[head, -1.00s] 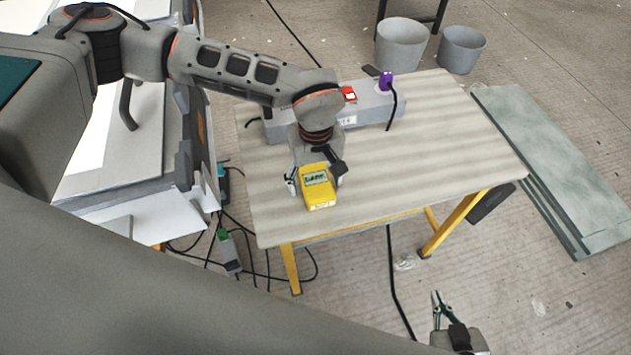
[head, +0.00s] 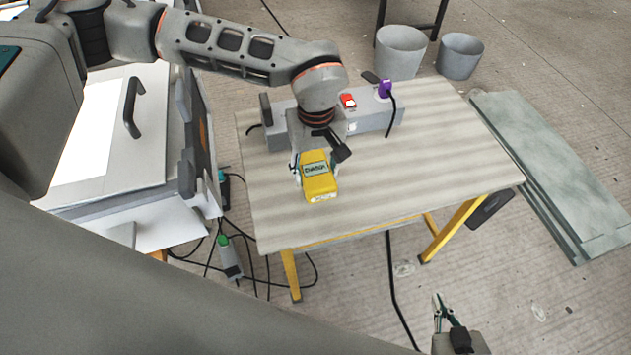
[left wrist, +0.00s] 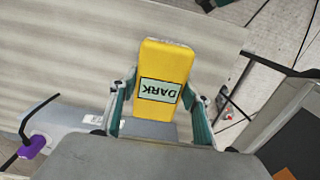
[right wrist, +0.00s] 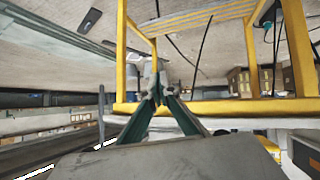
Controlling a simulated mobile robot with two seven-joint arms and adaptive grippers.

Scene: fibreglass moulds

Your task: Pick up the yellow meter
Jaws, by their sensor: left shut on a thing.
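The yellow meter (head: 319,186) is a yellow block with a small display and shows over the table in the head view. In the left wrist view the meter (left wrist: 168,65) lies between the two fingers, its display reading "DARK". My left gripper (head: 314,172) is shut on it, one finger on each side; the fingers also show in the left wrist view (left wrist: 160,112). My right gripper (head: 438,308) is low in front of the table, away from the meter. In the right wrist view its fingertips (right wrist: 157,92) are close together with nothing seen between them.
A grey box (head: 370,118) with a red switch (head: 348,101) and a purple plug (head: 385,88) stands at the table's back. The table top (head: 440,150) is clear on the right. Two grey bins (head: 400,52) stand behind. A white machine (head: 150,215) is at left.

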